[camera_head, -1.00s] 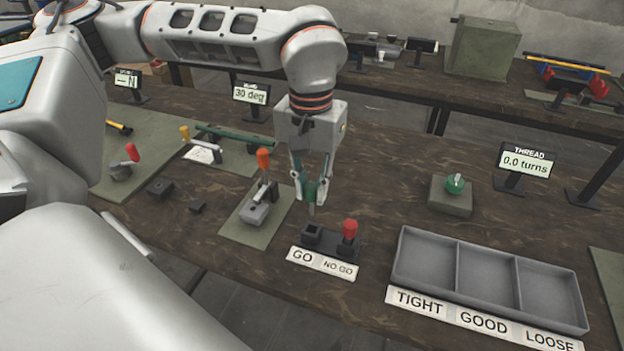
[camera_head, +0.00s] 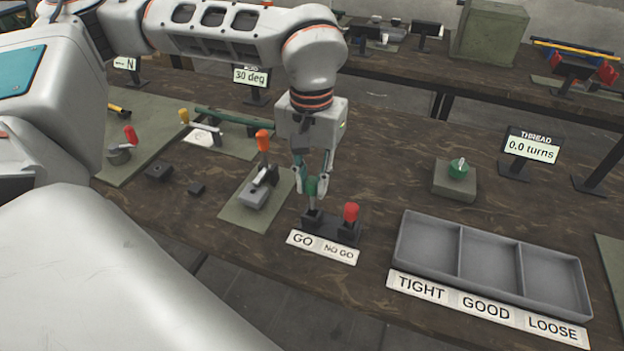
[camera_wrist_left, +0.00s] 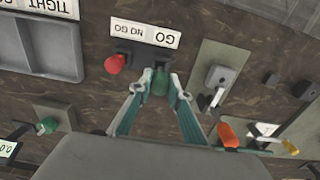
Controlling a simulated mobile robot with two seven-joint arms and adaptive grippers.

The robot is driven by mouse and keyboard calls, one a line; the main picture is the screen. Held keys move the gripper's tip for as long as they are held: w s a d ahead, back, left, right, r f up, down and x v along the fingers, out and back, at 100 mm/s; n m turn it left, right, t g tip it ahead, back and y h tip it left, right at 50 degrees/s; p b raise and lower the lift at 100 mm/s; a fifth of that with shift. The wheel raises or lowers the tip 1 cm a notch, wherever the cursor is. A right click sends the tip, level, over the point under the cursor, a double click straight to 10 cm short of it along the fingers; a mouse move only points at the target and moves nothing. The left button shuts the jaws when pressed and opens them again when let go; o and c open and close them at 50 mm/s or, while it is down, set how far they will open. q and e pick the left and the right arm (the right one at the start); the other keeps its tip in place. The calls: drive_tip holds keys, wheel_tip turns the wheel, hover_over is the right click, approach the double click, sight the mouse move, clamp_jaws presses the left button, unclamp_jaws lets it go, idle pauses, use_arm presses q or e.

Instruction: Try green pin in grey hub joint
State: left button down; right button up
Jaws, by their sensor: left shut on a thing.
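My left gripper (camera_head: 313,188) is shut on the green pin's handle (camera_head: 311,186), and a thin grey shank points straight down below it. The shank's lower end meets the GO side of a dark holder (camera_head: 330,230); I cannot tell how deep it sits. The green handle also shows in the left wrist view (camera_wrist_left: 160,82), between the fingertips. A red-handled pin (camera_head: 350,213) stands in the NO GO side. A grey clamped block (camera_head: 256,194) with an orange-tipped lever sits left on a green mat; I cannot tell if it is the hub joint. My right gripper is not in view.
A grey tray (camera_head: 459,252) with TIGHT, GOOD and LOOSE compartments is empty at the right. A green knob (camera_head: 458,169) sits on a block behind it, near a THREAD display (camera_head: 531,148). The table between holder and knob block is clear.

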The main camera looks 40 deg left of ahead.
sight(312, 194)
use_arm(q)
drive_tip(key=shift+p, duration=0.8)
idle(1.4)
drive_tip(key=shift+f+b, duration=0.8)
drive_tip(key=shift+f, duration=1.15)
drive_tip(key=c, duration=1.8)
unclamp_jaws()
drive_tip(key=shift+r, duration=0.2)
wheel_tip(312, 194, up, 12)
drive_tip(key=shift+f, duration=0.15)
